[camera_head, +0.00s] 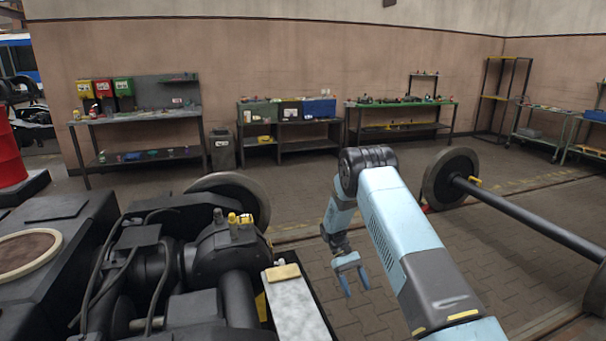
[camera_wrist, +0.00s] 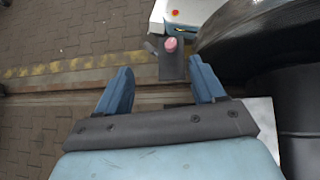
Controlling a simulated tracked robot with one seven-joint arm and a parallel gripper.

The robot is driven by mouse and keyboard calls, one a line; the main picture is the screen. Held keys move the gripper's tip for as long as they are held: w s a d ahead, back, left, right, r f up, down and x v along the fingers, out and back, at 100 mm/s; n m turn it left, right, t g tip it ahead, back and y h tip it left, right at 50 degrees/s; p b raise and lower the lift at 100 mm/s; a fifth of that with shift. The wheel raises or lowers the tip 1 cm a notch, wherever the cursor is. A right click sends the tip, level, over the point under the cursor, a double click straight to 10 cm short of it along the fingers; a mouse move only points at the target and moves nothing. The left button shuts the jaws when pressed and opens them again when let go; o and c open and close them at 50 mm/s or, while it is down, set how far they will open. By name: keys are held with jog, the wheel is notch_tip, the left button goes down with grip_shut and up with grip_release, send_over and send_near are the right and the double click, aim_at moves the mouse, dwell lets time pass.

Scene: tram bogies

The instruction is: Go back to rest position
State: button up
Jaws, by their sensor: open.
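My gripper (camera_head: 350,281) hangs from my light-blue arm in the middle of the head view, over the paved floor. Its two blue fingers are apart with nothing between them in the head view. In the wrist view my gripper (camera_wrist: 160,90) also shows open and empty, with a rail and floor below. A pinkish round item (camera_wrist: 170,44) on a dark bracket shows beyond the fingertips, apart from them.
A dark bogie (camera_head: 215,260) with a wheel stands left of my arm. A wheelset (camera_head: 520,215) lies on the right. Workbenches (camera_head: 140,118) line the back wall, with a red barrel (camera_head: 10,150) at far left. Open floor lies between.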

jog(key=s+d+r+m+t+y, duration=0.1)
jog(key=s+r+t, duration=0.15)
jog(key=r, duration=0.95)
jog(key=s+d+r+t+y, duration=0.1)
jog(key=s+r+t, duration=0.15)
jog(key=r, duration=0.85)
jog(key=s+d+r+m+t+y, duration=0.15)
jog(key=s+r, duration=0.25)
jog(key=r, duration=0.8)
jog(key=s+d+r+m+t, duration=0.1)
jog(key=s+r+t, duration=0.3)
jog(key=s, duration=0.9)
jog(key=s+d+r+m+t, duration=0.1)
jog(key=s+r+t, duration=0.3)
jog(key=s+r, duration=0.4)
jog(key=s+y, duration=0.1)
jog(key=s, duration=0.5)
jog(key=shift+s, duration=0.2)
